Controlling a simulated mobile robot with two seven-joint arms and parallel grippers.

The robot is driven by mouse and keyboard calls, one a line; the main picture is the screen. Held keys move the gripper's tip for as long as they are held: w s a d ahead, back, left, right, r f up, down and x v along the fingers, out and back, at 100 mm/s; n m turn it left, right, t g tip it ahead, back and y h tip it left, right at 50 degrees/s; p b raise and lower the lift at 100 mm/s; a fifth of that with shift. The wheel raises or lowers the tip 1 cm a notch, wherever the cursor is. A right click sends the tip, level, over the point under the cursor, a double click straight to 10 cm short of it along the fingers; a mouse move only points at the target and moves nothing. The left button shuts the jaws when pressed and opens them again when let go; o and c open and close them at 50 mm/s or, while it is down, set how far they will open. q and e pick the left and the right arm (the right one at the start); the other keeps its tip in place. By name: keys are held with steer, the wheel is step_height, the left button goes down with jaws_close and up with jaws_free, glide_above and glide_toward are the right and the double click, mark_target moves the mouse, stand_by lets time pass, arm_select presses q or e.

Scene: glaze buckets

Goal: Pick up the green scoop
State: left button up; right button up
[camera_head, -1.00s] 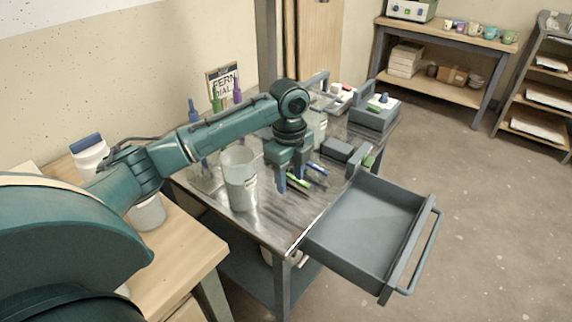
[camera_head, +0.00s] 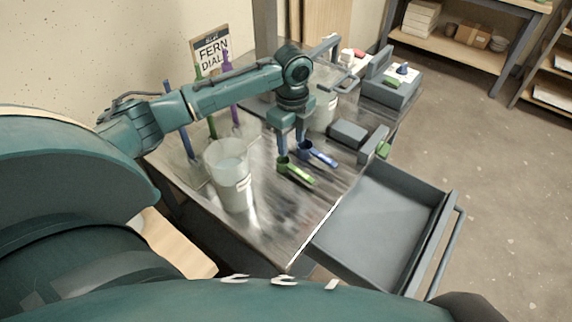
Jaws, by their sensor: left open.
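The green scoop (camera_head: 298,172) lies on the metal table, its round bowl toward the left and its handle pointing down and right. A blue scoop (camera_head: 318,154) lies just beyond it, to the upper right. My left gripper (camera_head: 290,150) points down right over the scoop bowls. It is open, with one finger close to the green scoop's bowl and the other near the blue scoop. I cannot tell whether the fingers touch either one. My right gripper does not show.
A translucent bucket (camera_head: 230,178) stands left of the scoops, and another bucket (camera_head: 325,108) stands behind the gripper. A grey block (camera_head: 348,134) lies to the right. An open empty drawer (camera_head: 375,225) juts out at front right. Upright coloured tools stand at the back left.

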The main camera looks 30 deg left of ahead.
mark_target(289, 165)
arm_select(q)
step_height(289, 165, down, 8)
steer(key=shift+s+a+f+b, duration=0.15)
steer(key=shift+f+b, duration=0.1)
steer(key=shift+b, duration=0.15)
steer(key=shift+c, duration=0.6)
jaws_close()
